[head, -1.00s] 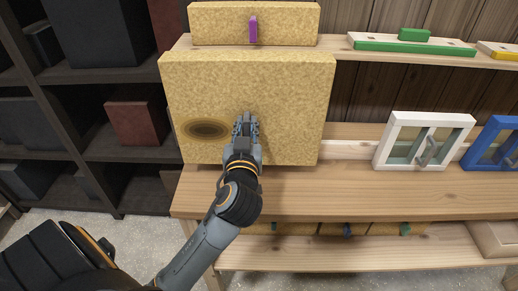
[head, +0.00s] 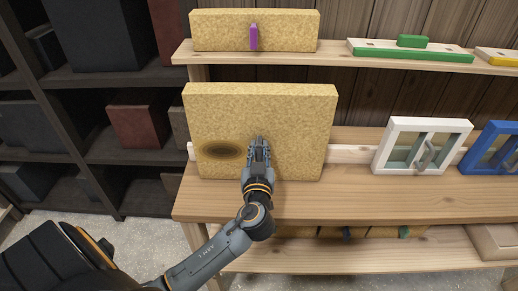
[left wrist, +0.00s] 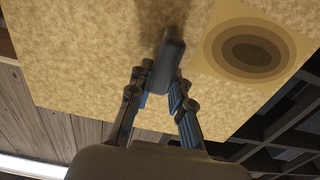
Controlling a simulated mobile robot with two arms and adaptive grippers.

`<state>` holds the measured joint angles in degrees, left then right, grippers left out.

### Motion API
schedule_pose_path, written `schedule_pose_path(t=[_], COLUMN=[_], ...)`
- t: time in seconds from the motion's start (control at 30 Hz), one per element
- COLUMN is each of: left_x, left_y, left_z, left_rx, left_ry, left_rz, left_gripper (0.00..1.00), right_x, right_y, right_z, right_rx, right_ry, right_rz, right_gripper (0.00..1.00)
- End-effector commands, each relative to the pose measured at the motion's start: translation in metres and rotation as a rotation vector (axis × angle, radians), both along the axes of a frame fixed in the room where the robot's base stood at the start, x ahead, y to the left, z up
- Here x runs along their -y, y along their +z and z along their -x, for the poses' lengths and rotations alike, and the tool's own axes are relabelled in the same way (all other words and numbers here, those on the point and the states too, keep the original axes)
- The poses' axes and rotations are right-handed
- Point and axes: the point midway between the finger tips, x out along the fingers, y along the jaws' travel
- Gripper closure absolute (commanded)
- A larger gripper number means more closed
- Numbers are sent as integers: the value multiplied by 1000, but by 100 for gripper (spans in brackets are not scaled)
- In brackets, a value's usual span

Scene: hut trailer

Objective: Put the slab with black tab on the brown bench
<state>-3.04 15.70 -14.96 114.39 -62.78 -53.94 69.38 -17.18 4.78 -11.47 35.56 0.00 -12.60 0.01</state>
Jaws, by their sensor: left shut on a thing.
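The slab with black tab (head: 300,120) is a large tan speckled square with a dark oval mark on its left part. It stands about upright over the left end of the brown bench (head: 250,205). Its lower edge is at the bench top; I cannot tell whether it touches. My left gripper (head: 260,150) is shut on the tab at the front face of the slab. In the left wrist view the dark tab (left wrist: 168,62) is between the fingertips (left wrist: 160,85), with the oval mark to its right. My right gripper is not in view.
A white-framed window piece (head: 422,146) and a blue-framed one (head: 492,150) stand on the bench to the right. A slab with a purple tab (head: 285,30) is on the shelf above. Dark shelving (head: 95,90) stands at the left. The bench front is clear.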

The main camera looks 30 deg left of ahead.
Motion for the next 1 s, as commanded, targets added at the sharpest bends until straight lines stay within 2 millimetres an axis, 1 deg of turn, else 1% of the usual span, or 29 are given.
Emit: schedule_pose_path(t=[0.07,0.1,0.17,0.2,0.47,0.6,0.73,1.0], left_x=[0,0,0,0,0,1,12,42], left_y=[-1,-3,-1,-2,-1,1,-5,-6], left_z=[0,0,0,0,0,1,18,68], left_rx=[4,1,1,1,-1,-1,-2,-1], left_ry=[0,0,0,0,0,0,-3,-1], left_rz=[0,1,1,1,1,1,5,5], left_gripper=[100,79,66,58,58,58,58,58], right_x=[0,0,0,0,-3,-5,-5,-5], right_y=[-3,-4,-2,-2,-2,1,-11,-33], right_z=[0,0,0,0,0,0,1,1], right_rx=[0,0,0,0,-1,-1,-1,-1], right_ry=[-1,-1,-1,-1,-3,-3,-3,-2], right_rz=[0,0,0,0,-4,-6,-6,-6], right_gripper=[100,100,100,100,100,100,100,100])
